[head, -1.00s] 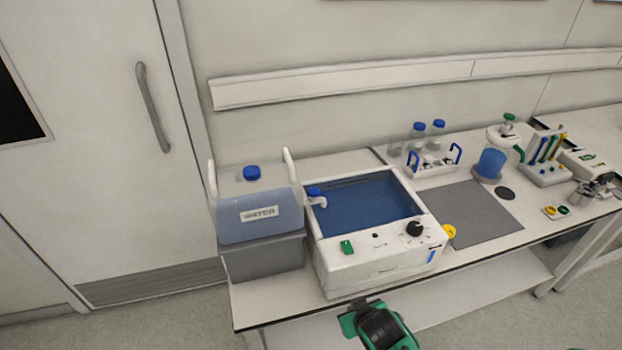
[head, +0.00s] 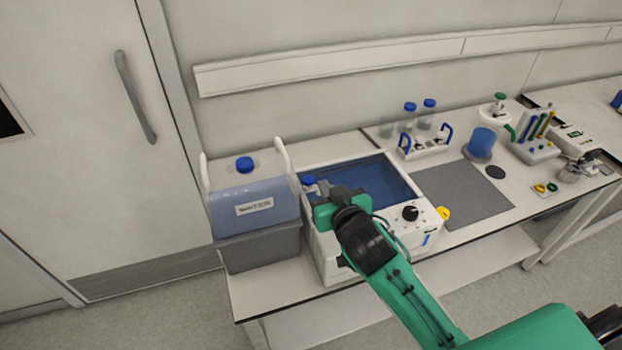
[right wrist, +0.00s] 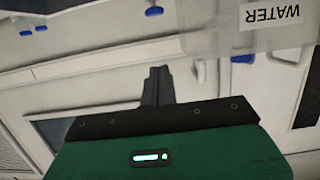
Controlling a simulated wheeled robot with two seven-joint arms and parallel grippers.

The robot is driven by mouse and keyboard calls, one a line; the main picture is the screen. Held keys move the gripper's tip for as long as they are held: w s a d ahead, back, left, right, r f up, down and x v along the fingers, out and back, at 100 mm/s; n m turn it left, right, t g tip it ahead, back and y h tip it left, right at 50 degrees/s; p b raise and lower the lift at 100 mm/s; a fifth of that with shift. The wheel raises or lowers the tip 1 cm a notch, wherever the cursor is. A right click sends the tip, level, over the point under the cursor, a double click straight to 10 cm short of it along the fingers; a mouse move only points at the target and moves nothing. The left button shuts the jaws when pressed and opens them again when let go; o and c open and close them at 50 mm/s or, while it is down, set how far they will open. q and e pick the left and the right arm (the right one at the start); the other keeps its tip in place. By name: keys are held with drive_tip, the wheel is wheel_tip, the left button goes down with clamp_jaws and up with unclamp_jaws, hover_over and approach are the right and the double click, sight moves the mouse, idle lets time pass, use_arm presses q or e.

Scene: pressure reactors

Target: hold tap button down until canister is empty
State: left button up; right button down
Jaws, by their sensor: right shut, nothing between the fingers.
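The water canister (head: 255,212) stands at the left end of the bench, clear with bluish water inside and a blue cap on top. Its tap has a blue button (head: 308,180) at the canister's right side. The canister also shows upside down in the right wrist view (right wrist: 228,38), with the tap button (right wrist: 153,11) above my fingertips. My right gripper (head: 319,189) is shut and empty, right beside the tap in the head view. I cannot tell whether it touches the button. The spout is mostly hidden behind it. My left gripper is not in view.
The canister rests on a grey block (head: 262,250). A white bath with blue water (head: 385,180) lies right of it, partly behind my right arm. A grey mat (head: 465,195) is bare.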

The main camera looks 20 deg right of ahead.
drive_tip(key=shift+r, duration=0.15)
drive_tip(key=shift+w, duration=0.1)
drive_tip(key=p, duration=0.3)
hover_over(312, 180)
drive_tip(key=s, duration=0.2)
wheel_tip(312, 180, down, 2)
drive_tip(key=f, duration=0.1)
drive_tip(key=f+p, duration=0.1)
drive_tip(key=f, duration=0.1)
drive_tip(key=shift+w+a+f, duration=0.1)
drive_tip(key=shift+a, duration=0.25)
drive_tip(key=shift+f, duration=0.65)
drive_tip(key=shift+f, duration=0.1)
